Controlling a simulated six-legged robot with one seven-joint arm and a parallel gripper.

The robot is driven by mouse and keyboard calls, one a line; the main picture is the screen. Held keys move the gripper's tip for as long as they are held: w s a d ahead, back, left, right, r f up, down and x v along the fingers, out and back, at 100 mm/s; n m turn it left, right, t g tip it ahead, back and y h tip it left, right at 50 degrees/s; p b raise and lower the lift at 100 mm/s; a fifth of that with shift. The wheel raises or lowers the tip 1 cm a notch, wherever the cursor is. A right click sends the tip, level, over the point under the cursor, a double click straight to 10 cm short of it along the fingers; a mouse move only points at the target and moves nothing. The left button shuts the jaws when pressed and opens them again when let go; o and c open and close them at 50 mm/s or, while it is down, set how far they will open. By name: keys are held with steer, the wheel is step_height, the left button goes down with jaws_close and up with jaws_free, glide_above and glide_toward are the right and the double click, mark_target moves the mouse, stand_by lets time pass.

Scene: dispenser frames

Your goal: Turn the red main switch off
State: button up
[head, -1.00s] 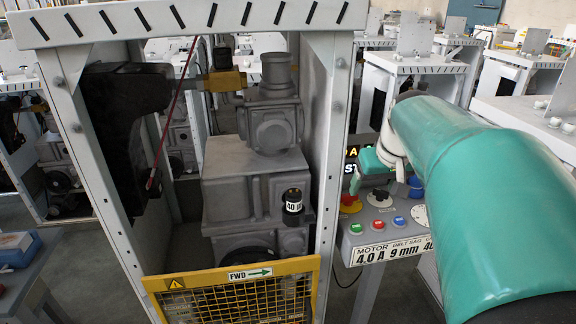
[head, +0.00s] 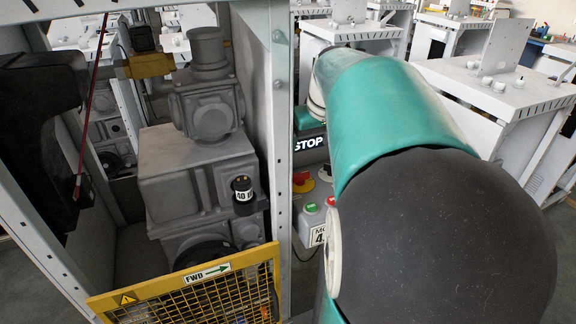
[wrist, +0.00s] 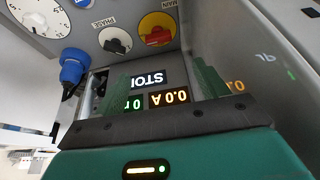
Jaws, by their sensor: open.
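The red main switch (wrist: 158,34) sits on a round yellow plate on the grey control panel, at the top of the wrist view, which shows the panel upside down. Its red handle lies roughly across the picture. The fingers overlap the display area and appear apart from the switch. In the head view my gripper is largely hidden behind my arm.
A display (head: 309,143) reads STOP. The machine's frame post (head: 280,150) stands left of my arm, with a yellow mesh guard (head: 200,290) in front.

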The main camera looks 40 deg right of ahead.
mark_target(300, 173)
steer(key=x, duration=1.3)
steer(key=shift+s+d+f, duration=0.1)
steer(key=shift+d+f, duration=0.05)
steer(key=shift+f, duration=0.1)
steer(key=shift+c, duration=0.2)
steer(key=c, duration=0.9)
